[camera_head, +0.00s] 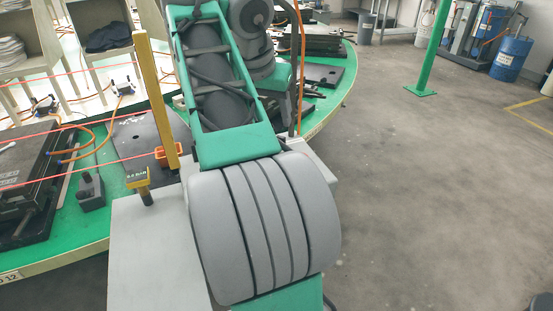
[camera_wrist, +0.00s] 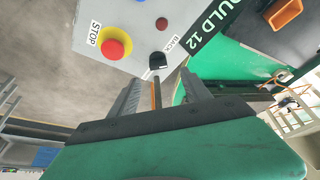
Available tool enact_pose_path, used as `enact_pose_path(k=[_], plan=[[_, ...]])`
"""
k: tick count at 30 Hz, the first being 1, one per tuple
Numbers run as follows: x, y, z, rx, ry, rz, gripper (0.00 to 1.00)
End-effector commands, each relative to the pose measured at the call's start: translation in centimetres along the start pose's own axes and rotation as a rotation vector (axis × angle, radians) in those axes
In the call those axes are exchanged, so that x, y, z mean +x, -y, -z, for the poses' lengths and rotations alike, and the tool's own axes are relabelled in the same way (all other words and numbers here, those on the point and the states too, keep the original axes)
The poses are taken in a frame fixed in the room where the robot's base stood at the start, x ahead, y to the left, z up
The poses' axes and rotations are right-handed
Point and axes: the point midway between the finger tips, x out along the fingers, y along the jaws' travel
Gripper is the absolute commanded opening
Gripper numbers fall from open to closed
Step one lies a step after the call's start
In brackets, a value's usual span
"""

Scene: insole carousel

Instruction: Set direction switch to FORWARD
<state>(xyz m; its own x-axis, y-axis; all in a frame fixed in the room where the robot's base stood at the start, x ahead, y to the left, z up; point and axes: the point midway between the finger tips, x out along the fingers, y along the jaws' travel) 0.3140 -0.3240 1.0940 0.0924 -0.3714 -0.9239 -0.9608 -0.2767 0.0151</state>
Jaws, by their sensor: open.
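The control panel (camera_wrist: 132,40) is light grey and fills the upper middle of the wrist view. On it is a black knob (camera_wrist: 158,60), apparently the direction switch, beside a label reading BACK (camera_wrist: 172,43). A second white label lies near the fingers, too cut off to read. I cannot tell which way the knob points. My gripper (camera_wrist: 162,83) is open and empty, its fingertips just below the knob in the picture; contact is not clear. In the head view my arm hides the gripper and the switch.
A red STOP button (camera_wrist: 114,45) on yellow sits left of the knob, and a small red button (camera_wrist: 162,23) above it. A MOULD 12 sign (camera_wrist: 212,35) borders the panel. A yellow post (camera_head: 156,95) with red beams stands by the green carousel (camera_head: 85,225).

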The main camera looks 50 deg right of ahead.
Motion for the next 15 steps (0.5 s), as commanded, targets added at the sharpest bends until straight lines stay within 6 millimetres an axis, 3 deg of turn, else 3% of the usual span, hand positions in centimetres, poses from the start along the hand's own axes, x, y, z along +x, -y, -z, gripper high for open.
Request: enact_pose_path(k=[15], plan=[[7.5, -0.4, 0.1, 0.037, -0.001, 0.004, 0.56]])
